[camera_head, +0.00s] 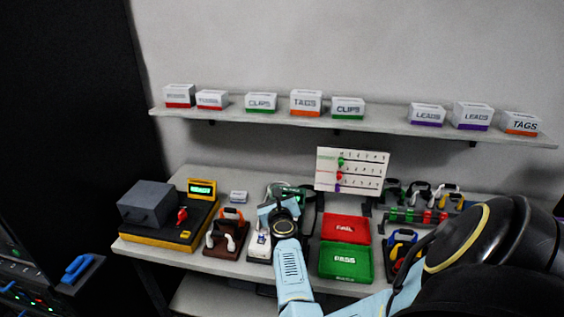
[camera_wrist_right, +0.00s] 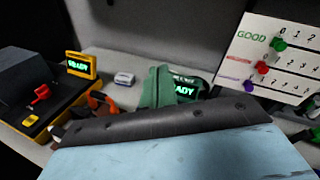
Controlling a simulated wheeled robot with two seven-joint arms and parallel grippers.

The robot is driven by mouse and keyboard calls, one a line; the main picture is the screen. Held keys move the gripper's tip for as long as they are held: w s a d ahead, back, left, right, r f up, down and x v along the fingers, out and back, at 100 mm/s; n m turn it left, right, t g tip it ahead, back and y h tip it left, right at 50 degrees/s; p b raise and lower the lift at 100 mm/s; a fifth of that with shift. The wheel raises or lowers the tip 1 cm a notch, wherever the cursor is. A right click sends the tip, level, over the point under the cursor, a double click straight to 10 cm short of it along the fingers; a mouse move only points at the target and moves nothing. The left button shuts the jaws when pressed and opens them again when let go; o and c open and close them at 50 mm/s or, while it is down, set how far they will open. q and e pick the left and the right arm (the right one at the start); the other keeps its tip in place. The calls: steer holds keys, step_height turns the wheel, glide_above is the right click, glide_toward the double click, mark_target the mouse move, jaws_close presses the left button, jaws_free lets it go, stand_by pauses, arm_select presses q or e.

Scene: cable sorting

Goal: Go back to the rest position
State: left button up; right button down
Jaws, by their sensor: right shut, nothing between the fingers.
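My right arm (camera_head: 292,270) comes in from the lower right and reaches over the middle of the bench. Its right gripper (camera_head: 270,212) is shut and empty, above the bench in front of a green device with a lit display (camera_head: 288,192). The fingertips are mostly hidden by the wrist. In the right wrist view a light blue and dark part of my own arm fills the bottom, and the green device (camera_wrist_right: 172,88) reading "READY" shows just beyond it. My left gripper is not in view.
The bench holds a grey tester box (camera_head: 148,200), a brown stand (camera_head: 228,238), a red FAIL tray (camera_head: 346,229), a green PASS tray (camera_head: 345,262) and a cable rack (camera_head: 412,216). A tally board (camera_head: 352,171) stands behind. A shelf (camera_head: 385,122) with labelled boxes runs above.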

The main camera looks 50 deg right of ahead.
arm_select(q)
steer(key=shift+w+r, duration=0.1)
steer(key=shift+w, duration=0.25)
arm_select(e)
steer(key=shift+a+r, duration=0.15)
steer(key=shift+r, duration=0.2)
